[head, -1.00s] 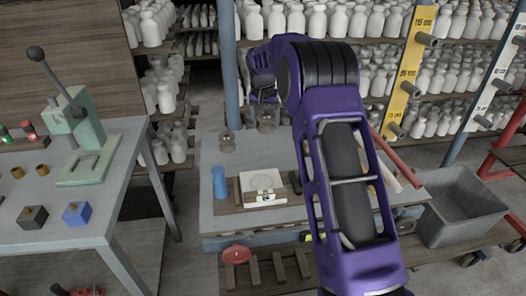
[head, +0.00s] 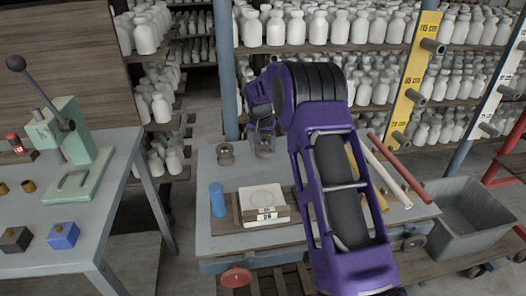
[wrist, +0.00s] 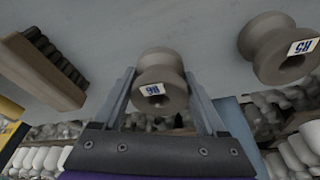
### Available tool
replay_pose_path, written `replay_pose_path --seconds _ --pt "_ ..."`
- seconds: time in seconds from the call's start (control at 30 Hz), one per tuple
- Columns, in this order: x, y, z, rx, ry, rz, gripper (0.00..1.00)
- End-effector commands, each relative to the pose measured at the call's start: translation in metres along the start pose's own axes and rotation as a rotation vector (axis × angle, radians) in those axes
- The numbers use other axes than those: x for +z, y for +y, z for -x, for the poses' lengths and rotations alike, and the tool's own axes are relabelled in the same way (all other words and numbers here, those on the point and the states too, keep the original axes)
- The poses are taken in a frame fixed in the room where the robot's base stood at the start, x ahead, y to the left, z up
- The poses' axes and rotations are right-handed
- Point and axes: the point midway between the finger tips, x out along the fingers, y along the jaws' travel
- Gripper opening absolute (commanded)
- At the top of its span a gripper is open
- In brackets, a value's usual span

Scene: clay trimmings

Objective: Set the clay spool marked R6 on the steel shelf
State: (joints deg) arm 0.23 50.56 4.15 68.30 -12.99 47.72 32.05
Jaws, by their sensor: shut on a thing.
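The clay spool marked R6 (wrist: 160,78) is grey-brown, and its label shows upside down in the wrist view. My gripper (wrist: 165,105) is shut on it, with a finger on each side. In the head view the spool (head: 263,146) shows below my gripper (head: 262,124) at the back of the grey table (head: 215,240). I cannot tell whether it touches the tabletop. A matching spool marked R5 (wrist: 281,49) stands apart from it, to its left in the head view (head: 225,154). I cannot make out which surface is the steel shelf.
A blue cylinder (head: 217,200) and a white block (head: 262,199) are on the table. Red (head: 398,165) and white (head: 385,175) rods lie to the right. A blue post (head: 226,70) rises behind. A grey bin (head: 470,225) stands at right. Racks of white bottles fill the back.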

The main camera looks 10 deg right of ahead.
Motion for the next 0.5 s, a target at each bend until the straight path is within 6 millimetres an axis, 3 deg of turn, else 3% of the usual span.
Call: replay_pose_path --seconds 0.1,0.43,0.47,0.5 --pt "0.0033 -0.0003 -0.0132 -0.002 0.002 -0.001 0.00" --pt "0.0043 -0.0005 -0.0164 -0.001 0.002 -0.001 0.00" --pt "0.0047 -0.0003 -0.0169 -0.001 0.000 -0.001 0.76" --pt "0.0045 -0.0003 -0.0161 -0.001 0.000 0.000 0.83"
